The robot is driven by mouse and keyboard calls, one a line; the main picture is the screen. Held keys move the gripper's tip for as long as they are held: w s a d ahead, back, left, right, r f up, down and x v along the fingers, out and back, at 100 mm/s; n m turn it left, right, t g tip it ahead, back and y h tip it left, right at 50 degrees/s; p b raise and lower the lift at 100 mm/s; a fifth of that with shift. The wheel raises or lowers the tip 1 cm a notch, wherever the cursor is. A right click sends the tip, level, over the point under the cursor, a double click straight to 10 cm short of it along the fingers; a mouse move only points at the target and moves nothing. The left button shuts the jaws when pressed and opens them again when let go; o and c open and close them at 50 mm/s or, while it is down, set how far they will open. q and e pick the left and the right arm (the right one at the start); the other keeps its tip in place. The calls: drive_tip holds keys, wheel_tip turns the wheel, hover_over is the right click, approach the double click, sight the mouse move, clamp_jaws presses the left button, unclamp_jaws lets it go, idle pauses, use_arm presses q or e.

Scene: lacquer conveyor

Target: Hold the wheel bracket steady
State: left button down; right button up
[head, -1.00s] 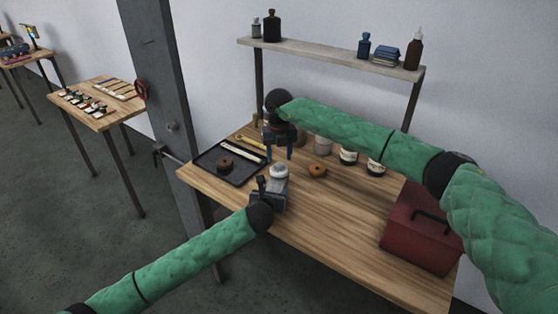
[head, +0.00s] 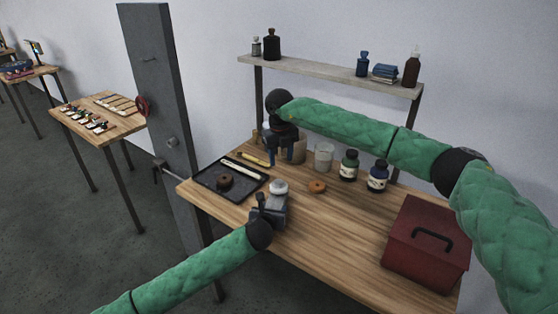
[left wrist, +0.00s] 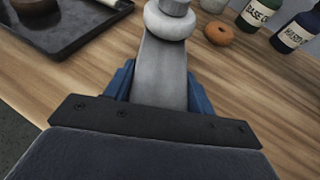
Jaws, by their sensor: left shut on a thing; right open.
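The wheel bracket shows in the left wrist view as a grey upright plate (left wrist: 160,72) with a pale round wheel (left wrist: 170,20) at its far end. In the head view the pale wheel (head: 279,187) shows just beyond my left gripper (head: 268,205). In the left wrist view my left gripper's blue fingers (left wrist: 158,88) are shut on the bracket, one on each side of the plate. My right gripper (head: 284,154) is open and empty, pointing down above the back of the bench, behind the bracket and apart from it. The bracket's lower part is hidden by my left gripper.
An orange-brown ring (head: 317,186), a glass jar (head: 324,157) and two labelled bottles (head: 349,166) stand to the right. A red toolbox (head: 425,245) fills the bench's right end. The front middle is clear.

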sight(279, 181)
drive_tip(key=n, duration=0.5)
drive_tip(key=shift+s+a+f, duration=0.15)
drive_tip(key=shift+s+f, duration=0.15)
drive_tip(key=shift+s, duration=0.1)
drive_tip(key=n, duration=0.5)
drive_tip(key=shift+s+a+n, duration=0.1)
drive_tip(key=shift+a+n, duration=0.05)
drive_tip(key=shift+n, duration=0.25)
drive_tip(key=shift+f, duration=0.15)
drive_tip(key=shift+f, duration=3.85)
drive_tip(key=c, duration=1)
drive_tip(key=o, duration=1.2)
drive_tip(key=shift+c, duration=0.2)
